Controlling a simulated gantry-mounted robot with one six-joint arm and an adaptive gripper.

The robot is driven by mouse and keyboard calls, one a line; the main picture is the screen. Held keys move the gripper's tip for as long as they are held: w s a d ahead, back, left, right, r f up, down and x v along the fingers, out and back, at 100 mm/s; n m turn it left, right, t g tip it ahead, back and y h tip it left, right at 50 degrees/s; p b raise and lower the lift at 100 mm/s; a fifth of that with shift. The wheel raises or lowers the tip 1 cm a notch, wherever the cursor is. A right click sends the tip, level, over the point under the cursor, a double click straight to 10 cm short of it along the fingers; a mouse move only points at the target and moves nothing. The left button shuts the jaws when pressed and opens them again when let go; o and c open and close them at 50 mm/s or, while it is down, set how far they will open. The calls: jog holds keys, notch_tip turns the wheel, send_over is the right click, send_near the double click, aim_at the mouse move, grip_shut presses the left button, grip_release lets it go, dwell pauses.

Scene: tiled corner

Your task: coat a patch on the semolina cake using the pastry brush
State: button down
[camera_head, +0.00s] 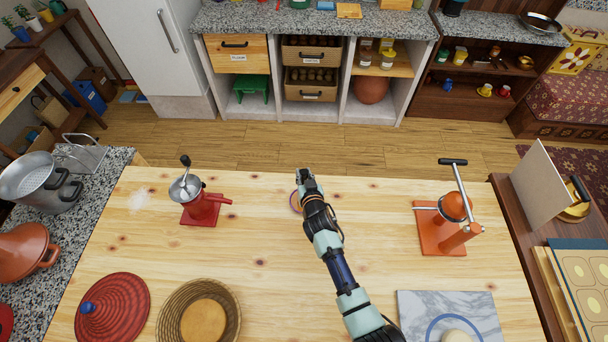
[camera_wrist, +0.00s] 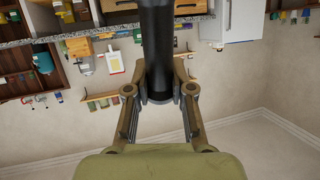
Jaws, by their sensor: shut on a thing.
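My gripper (camera_head: 305,179) is over the middle of the table, towards its far edge. In the wrist view, my gripper (camera_wrist: 160,88) is shut on a thick dark cylinder, which looks like the handle of the pastry brush (camera_wrist: 157,40); its bristles are not seen. A flat, round tan cake or loaf (camera_head: 203,321) lies in a woven basket at the lower left. A pale round thing (camera_head: 457,337) is cut off by the bottom edge at the lower right. I cannot tell which of these is the semolina cake.
A small round purple-rimmed thing (camera_head: 295,202) is partly hidden beneath my gripper. A red grinder (camera_head: 202,208) stands left, an orange press (camera_head: 440,230) right. A red woven lid (camera_head: 122,308) lies lower left, a marble slab (camera_head: 485,310) lower right. Bare wood lies between.

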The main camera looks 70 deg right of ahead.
jog(key=shift+f+b, duration=0.45)
jog(key=shift+b, duration=0.05)
dwell(1.4)
jog(key=shift+r+p, duration=2.85)
jog(key=shift+r, duration=0.75)
